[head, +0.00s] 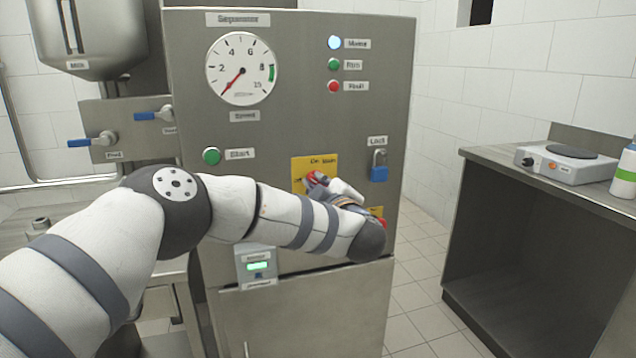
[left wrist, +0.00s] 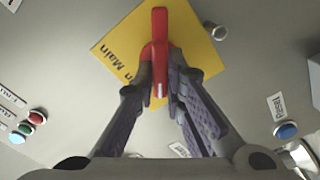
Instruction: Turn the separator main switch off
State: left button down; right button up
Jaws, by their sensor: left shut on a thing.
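The separator main switch is a red rotary handle (left wrist: 159,42) on a yellow plate (left wrist: 110,48) marked "Main". In the head view the plate (head: 300,163) is on the lower middle of the steel cabinet front, and a bit of the red handle (head: 313,178) shows. My left gripper (left wrist: 160,78) is shut on the handle, with one finger on each side. In the head view my left gripper (head: 322,184) and wrist cover much of the switch and the plate's lower part. The handle's exact angle against the plate marks cannot be told. My right gripper is out of view.
A blue padlock (head: 378,168) hangs right of the switch. A red control (head: 378,221) on yellow is partly hidden below it. A green Start button (head: 211,156), a speed gauge (head: 241,69) and several lamps share the cabinet. A counter with a hotplate (head: 566,163) stands right.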

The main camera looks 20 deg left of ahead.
pick_arm(q)
jog(key=shift+f+n, duration=0.1)
jog(key=shift+n, duration=3.5)
jog(key=c, duration=1.7)
grip_release()
jog(key=shift+o, duration=0.2)
jog(key=shift+s, duration=0.1)
